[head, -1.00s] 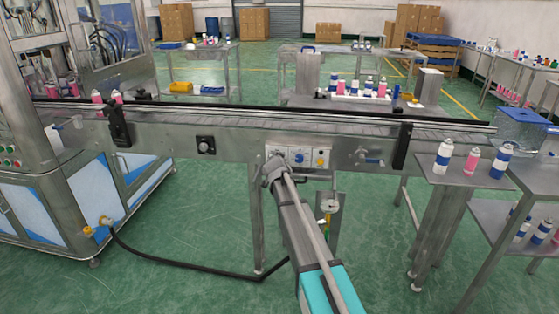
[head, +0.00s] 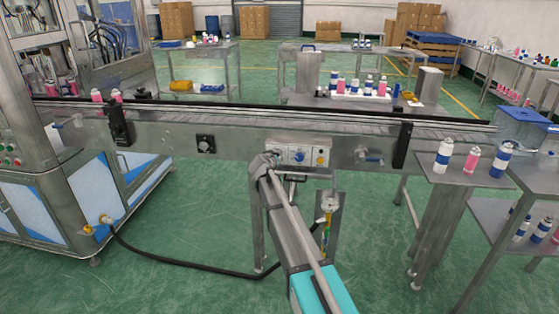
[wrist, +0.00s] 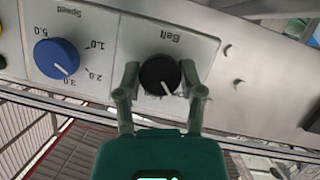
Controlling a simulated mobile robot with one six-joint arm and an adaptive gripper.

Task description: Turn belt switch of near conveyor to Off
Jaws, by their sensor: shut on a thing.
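The belt switch (wrist: 158,76) is a round black knob with a white pointer line, under an upside-down "Belt" label on a light panel in the wrist view. Its pointer slants toward the lower right of that picture. My gripper (wrist: 160,71) has one finger on each side of the knob and is shut on it. In the head view, the control panel (head: 298,155) sits on the front side of the near conveyor (head: 233,147). My arm's end is at the panel's left part and hides the belt switch there.
A blue speed knob (wrist: 57,58) sits beside the belt switch in the wrist view. In the head view, a black knob box (head: 206,144) is farther left on the conveyor. A steel table (head: 450,178) with spray cans stands to the right. A black hose (head: 180,267) lies on the floor.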

